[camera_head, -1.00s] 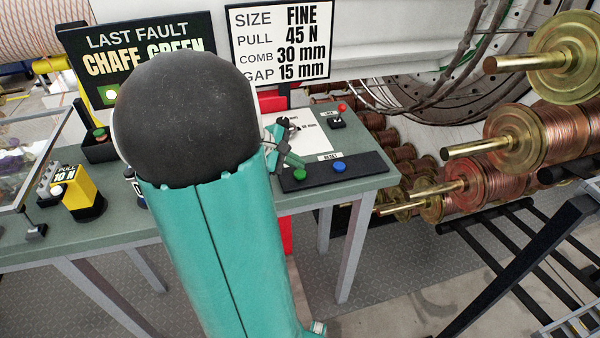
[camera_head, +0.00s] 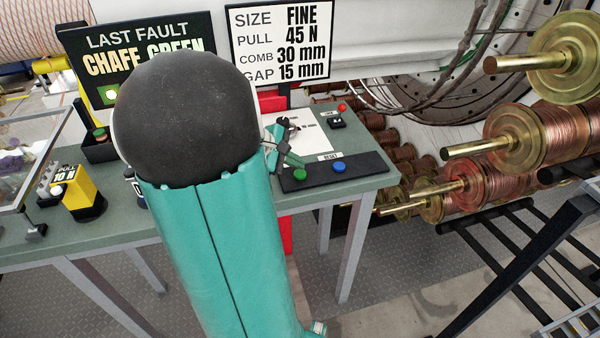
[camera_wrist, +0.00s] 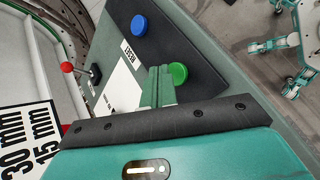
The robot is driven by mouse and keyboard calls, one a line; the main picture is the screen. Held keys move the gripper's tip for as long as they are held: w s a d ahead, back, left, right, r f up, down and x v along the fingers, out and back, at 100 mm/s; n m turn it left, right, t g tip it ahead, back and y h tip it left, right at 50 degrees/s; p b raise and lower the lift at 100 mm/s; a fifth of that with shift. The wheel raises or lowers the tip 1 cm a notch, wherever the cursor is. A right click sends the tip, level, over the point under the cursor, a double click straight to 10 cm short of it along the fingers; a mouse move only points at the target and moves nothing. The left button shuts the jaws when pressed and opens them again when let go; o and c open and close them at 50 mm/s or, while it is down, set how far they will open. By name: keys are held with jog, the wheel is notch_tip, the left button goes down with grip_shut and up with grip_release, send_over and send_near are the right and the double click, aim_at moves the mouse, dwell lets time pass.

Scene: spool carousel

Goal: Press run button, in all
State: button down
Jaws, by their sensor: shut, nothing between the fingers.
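A green button (camera_head: 300,174) sits on the black panel (camera_head: 318,178) at the front right of the bench. It also shows in the wrist view (camera_wrist: 178,73), right beside my fingertips. A blue button (camera_head: 339,167) is on the same panel, near a label reading RESET (camera_head: 328,156). It also shows in the wrist view (camera_wrist: 140,25). No label for the green button is readable. My gripper (camera_head: 297,162) is shut and empty, its tips just behind the green button in the head view. They overlap the button's edge in the wrist view (camera_wrist: 160,72); contact cannot be told.
A red-knobbed lever (camera_head: 341,108) stands on a small box behind the panel. A white sheet (camera_head: 305,138) lies on the bench (camera_head: 380,185). Copper spools (camera_head: 520,135) on a rack are at right. A yellow PULL box (camera_head: 82,190) is at left.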

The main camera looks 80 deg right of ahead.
aim_at(296, 174)
jog(key=shift+f, duration=0.15)
dwell(0.4)
jog(key=shift+f, duration=0.3)
jog(key=shift+f, duration=0.4)
dwell(0.7)
dwell(0.3)
jog(key=shift+r, duration=0.85)
jog(key=shift+r, duration=2.5)
